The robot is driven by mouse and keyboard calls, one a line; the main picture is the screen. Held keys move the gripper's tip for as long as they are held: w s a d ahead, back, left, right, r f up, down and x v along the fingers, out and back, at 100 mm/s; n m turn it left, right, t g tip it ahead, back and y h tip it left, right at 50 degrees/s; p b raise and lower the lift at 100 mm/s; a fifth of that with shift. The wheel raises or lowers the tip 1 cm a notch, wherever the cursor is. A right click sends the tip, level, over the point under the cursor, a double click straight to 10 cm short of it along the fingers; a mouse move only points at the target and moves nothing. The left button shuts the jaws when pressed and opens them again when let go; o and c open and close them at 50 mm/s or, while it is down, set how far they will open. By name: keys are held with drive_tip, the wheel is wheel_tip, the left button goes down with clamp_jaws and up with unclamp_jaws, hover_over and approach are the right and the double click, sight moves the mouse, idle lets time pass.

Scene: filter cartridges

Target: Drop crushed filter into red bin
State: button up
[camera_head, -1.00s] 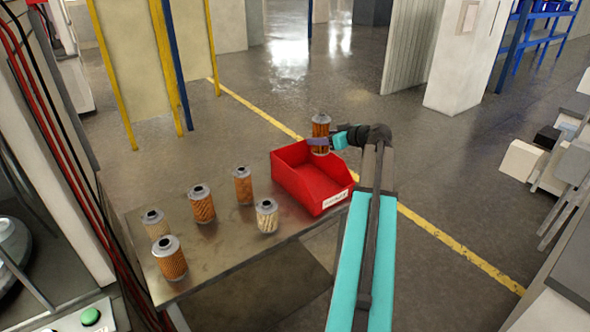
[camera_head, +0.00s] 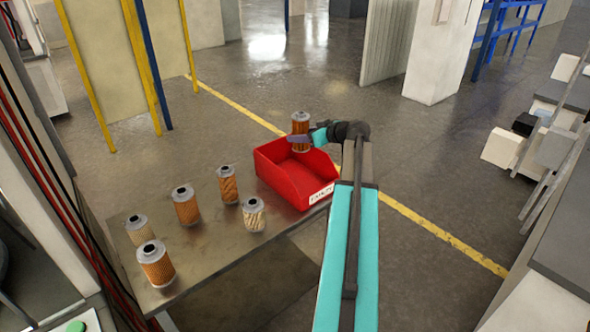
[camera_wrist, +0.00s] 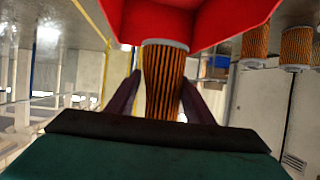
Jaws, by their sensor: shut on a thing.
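My gripper (camera_head: 306,138) is shut on an orange pleated filter (camera_head: 300,124) with a grey end cap, held upright at the far side of the red bin (camera_head: 318,196). In the wrist view the filter (camera_wrist: 163,80) sits between my two dark fingers, with the red bin (camera_wrist: 190,18) close beside its capped end. The filter's lower end overlaps the bin's back rim in the head view; I cannot tell whether it is inside the bin. The bin stands on the table's right end, and its visible floor looks empty. I cannot clearly see crushing on the held filter.
Several filters stand upright on the metal table (camera_head: 215,250) left of the bin, among them an orange one (camera_head: 186,206) and a pale one (camera_head: 253,214). The table's front edge is clear. Open floor lies behind the table.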

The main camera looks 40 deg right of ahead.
sight(301, 145)
drive_tip(key=shift+f, duration=2.15)
drive_tip(key=o, duration=1.2)
drive_tip(key=shift+s, duration=0.1)
drive_tip(key=b+v, duration=0.3)
drive_tip(key=v, duration=1)
drive_tip(key=shift+s+d+r, duration=0.1)
drive_tip(key=shift+s+r, duration=0.05)
drive_tip(key=shift+s, duration=0.15)
